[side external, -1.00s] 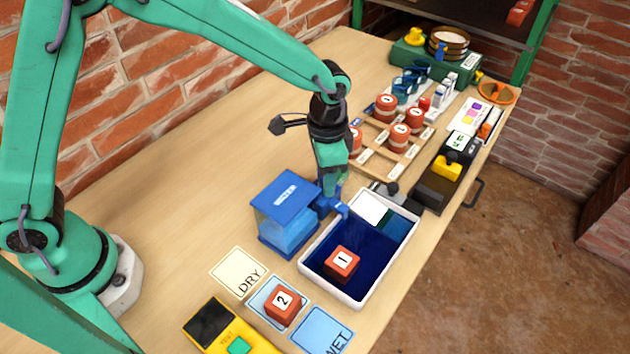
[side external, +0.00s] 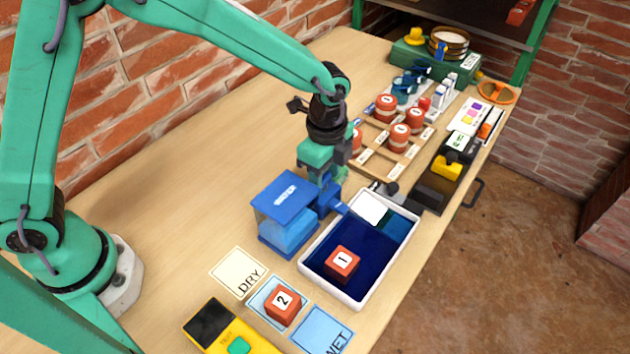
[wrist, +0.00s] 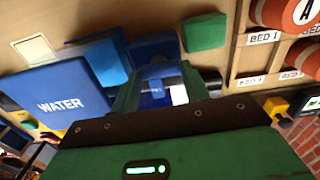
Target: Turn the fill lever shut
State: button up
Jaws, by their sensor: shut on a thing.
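The blue water tank (side external: 284,228) stands on the bench at the left end of the white-rimmed tray. Its lid marked WATER (wrist: 55,98) fills the left of the wrist view. The blue fill lever (side external: 328,198) is at the tank's right side, partly hidden by my gripper. My gripper (side external: 331,186) points down beside the tank and is shut on the lever. In the wrist view my gripper (wrist: 163,84) shows a bit of blue between its fingers. The lever's exact angle cannot be told.
The tray (side external: 326,289) holds dark blue water and a red block marked 1 (side external: 342,263). A red block marked 2 (side external: 283,305) sits on a card in front. A wooden rack (side external: 372,172) with red pots stands behind. The bench left of the tank is clear.

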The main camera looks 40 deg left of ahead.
jog(key=shift+m, duration=0.3)
jog(key=o, duration=1)
jog(key=shift+n, duration=0.5)
